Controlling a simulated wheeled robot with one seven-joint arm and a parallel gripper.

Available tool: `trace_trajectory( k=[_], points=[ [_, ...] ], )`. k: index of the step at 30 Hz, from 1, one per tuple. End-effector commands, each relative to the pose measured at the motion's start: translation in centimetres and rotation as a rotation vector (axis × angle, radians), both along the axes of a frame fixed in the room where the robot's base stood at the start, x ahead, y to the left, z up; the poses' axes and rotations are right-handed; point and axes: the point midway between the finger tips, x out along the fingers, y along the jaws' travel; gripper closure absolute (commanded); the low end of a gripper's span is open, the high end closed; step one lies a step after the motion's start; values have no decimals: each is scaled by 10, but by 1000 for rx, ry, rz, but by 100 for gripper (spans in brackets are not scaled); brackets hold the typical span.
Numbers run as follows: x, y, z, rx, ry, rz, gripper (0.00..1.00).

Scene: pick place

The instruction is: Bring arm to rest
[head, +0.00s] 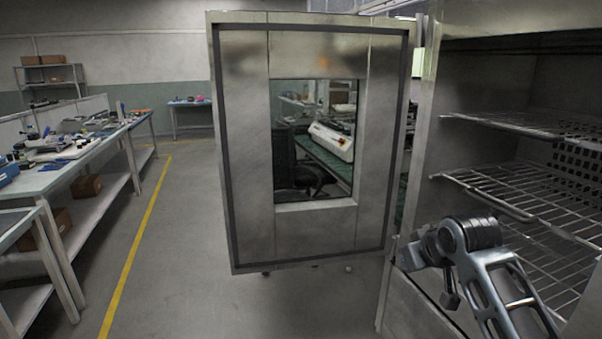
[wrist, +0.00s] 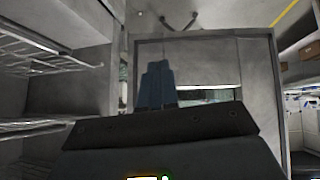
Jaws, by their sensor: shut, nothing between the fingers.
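My arm shows at the lower right in the head view, folded in front of the open metal cabinet (head: 405,275). My gripper (wrist: 158,68) shows in the wrist view, its two fingers together with nothing between them. The fingers point toward the open cabinet door, and the gap to the door cannot be judged. In the head view the fingertips cannot be made out.
The cabinet's steel door (head: 240,150) with a window stands wide open in the middle. Wire shelves (head: 535,190) inside the cabinet look empty. A workbench (head: 60,180) with tools runs along the left. The floor (head: 190,250) between bench and door is clear.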

Motion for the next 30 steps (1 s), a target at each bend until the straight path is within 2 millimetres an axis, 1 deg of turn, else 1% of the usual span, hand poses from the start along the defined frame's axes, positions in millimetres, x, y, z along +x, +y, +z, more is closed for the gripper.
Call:
trace_trajectory(
  k=[1, 3, 5, 6, 8, 9, 11, 15, 17, 18, 23, 27, 29, 30],
  points=[
    [-13, 15, -19, 37, -13, 4, 100],
    [-29, 31, -38, 80, -42, 2, 100],
    [-43, 44, -53, 116, -68, -2, 100],
    [-54, 52, -62, 140, -83, -7, 100],
    [-71, 62, -75, 172, -105, -16, 100],
    [-82, 68, -83, 192, -120, -22, 100],
    [-101, 76, -95, 220, -141, -36, 100],
    [-147, 91, -117, 276, -189, -71, 100],
    [-169, 94, -124, 294, -209, -88, 100],
    [-183, 97, -129, 305, -220, -100, 100],
    [-244, 99, -141, 333, -269, -147, 100],
    [-299, 95, -144, 341, -309, -186, 100],
    [-322, 92, -143, 339, -327, -202, 100],
    [-338, 90, -142, 335, -337, -210, 100]
  ],
)
